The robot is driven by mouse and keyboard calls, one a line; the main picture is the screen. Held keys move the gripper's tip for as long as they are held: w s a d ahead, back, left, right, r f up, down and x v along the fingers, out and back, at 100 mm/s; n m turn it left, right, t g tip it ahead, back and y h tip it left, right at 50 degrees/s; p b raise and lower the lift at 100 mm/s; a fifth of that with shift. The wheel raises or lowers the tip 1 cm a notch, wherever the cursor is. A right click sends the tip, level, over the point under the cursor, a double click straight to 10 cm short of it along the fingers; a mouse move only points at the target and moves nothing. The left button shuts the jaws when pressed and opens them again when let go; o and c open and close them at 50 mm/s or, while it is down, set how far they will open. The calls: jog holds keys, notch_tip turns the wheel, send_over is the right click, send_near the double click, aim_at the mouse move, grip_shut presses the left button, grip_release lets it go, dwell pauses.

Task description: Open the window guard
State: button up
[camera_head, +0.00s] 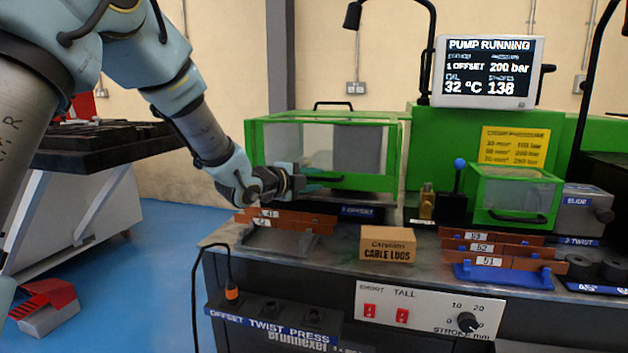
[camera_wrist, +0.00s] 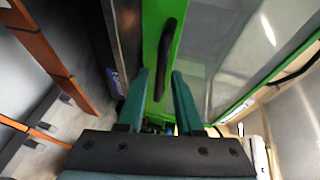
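The large window guard (camera_head: 394,160) has a green frame with clear panes and stands on the left of the bench, closed as far as I can see. My gripper (camera_head: 322,184) is in front of its lower front edge. In the wrist view, the guard's green front bar (camera_wrist: 154,30) carries a black handle (camera_wrist: 166,60). The two teal fingers of my gripper (camera_wrist: 159,76) are apart, with the handle's near end in line between them. There is a gap on either side, and I cannot tell the depth exactly. In the head view my gripper hides this handle.
A smaller green guard (camera_head: 513,192) with its own handle stands at the right. A cable lugs box (camera_head: 387,244), orange-brown bars on a left rack (camera_head: 277,242) and a blue rack (camera_head: 503,277) stand along the bench front. A monitor (camera_head: 487,72) stands behind.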

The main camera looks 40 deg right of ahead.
grip_shut()
dwell(1.1)
